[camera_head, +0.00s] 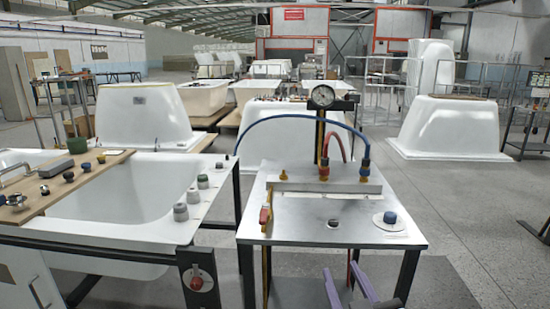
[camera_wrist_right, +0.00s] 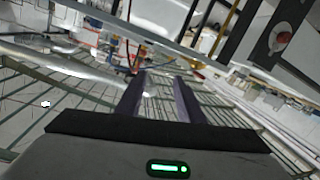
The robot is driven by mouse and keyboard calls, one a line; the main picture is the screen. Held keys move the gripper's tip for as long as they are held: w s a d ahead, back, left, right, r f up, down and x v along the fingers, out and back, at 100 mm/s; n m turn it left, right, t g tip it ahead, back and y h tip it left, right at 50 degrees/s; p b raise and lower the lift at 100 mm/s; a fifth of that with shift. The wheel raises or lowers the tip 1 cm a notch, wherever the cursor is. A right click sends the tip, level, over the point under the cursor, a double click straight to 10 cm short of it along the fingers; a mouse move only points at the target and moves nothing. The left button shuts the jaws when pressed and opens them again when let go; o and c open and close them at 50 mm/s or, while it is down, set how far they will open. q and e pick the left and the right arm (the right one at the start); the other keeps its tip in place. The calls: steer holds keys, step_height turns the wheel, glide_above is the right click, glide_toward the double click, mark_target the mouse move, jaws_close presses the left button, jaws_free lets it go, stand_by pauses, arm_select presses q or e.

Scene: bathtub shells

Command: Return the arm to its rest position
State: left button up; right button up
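My right gripper (camera_head: 348,276) shows at the bottom of the head view as two purple fingers, below the front edge of the metal-topped table (camera_head: 300,230). The fingers are apart with nothing between them. In the right wrist view the two purple fingers of the gripper (camera_wrist_right: 159,82) also stand apart and empty. The rest of my right arm is out of the head view. My left gripper is not in view.
Grey floor (camera_head: 470,215) is open at right.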

steer(key=s+d+f+m+g+h, duration=0.1)
steer(key=s+d+f+g, duration=0.2)
steer(key=s+f, duration=0.35)
steer(key=s+d+f+m+g, duration=0.1)
steer(key=s+d+f+g, duration=0.35)
steer(key=f, duration=0.35)
steer(key=s+d+f+g, duration=0.1)
steer(key=s+f+g, duration=0.2)
steer(key=s, duration=0.6)
steer(key=s+d+f+g, duration=0.1)
steer(key=s+f+g, duration=0.25)
steer(key=s, duration=0.55)
steer(key=w+a+f+t+y+p, duration=0.1)
steer(key=w+a+f+t, duration=0.3)
steer(key=f, duration=0.5)
steer(key=a+t+y, duration=0.1)
steer(key=a, duration=0.1)
steer(key=shift+w+a+f+n+t+y, duration=0.15)
steer(key=shift+a+f+n+t+y, duration=0.2)
steer(key=shift+a+n+t+y, duration=0.05)
